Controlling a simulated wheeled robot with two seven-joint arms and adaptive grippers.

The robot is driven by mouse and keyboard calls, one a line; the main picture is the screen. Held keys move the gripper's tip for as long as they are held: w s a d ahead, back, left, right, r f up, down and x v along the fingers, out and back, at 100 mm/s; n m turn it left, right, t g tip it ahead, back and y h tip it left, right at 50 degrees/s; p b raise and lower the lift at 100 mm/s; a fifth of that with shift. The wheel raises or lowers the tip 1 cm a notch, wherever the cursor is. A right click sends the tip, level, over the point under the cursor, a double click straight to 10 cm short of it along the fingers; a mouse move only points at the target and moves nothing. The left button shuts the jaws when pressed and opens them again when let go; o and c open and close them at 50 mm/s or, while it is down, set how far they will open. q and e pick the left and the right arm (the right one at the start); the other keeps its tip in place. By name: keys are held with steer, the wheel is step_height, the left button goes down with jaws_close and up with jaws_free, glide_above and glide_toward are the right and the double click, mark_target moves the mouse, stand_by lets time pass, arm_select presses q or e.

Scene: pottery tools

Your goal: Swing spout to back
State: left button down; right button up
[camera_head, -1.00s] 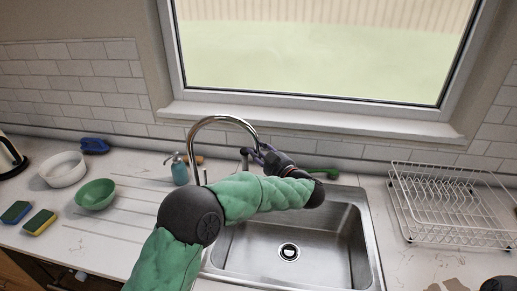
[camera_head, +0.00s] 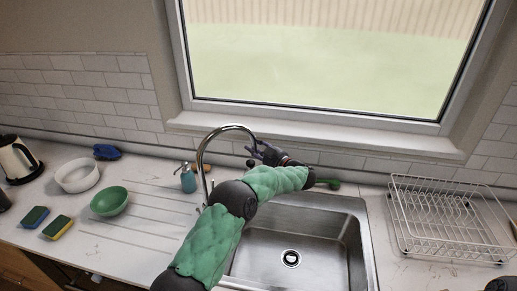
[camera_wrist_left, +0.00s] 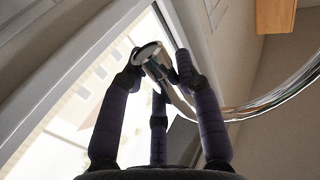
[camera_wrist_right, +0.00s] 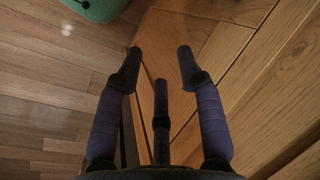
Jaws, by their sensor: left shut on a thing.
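The chrome gooseneck spout (camera_head: 228,127) arches up from behind the left side of the sink and points right, towards the back of the sink. My left gripper (camera_head: 259,151) is at the spout's free end, with my green arm crossing over the sink. In the left wrist view, its dark purple fingers close around the spout's tip (camera_wrist_left: 148,54), and the tube runs off to the right. My arm hides the foot of the tap in the head view. My right gripper (camera_wrist_right: 158,65) is open and empty, low beside a wooden cabinet front.
The steel sink (camera_head: 336,250) is empty. A wire dish rack (camera_head: 445,215) stands to its right. A teal soap bottle (camera_head: 188,180) stands just left of the spout. The window sill (camera_head: 320,137) runs close behind.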

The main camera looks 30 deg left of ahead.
arm_select(q)
steer(key=shift+w+a, duration=0.25)
steer(key=shift+a, duration=0.1)
steer(key=c, duration=0.9)
jaws_free()
steer(key=shift+o, duration=0.2)
steer(key=v, duration=1.2)
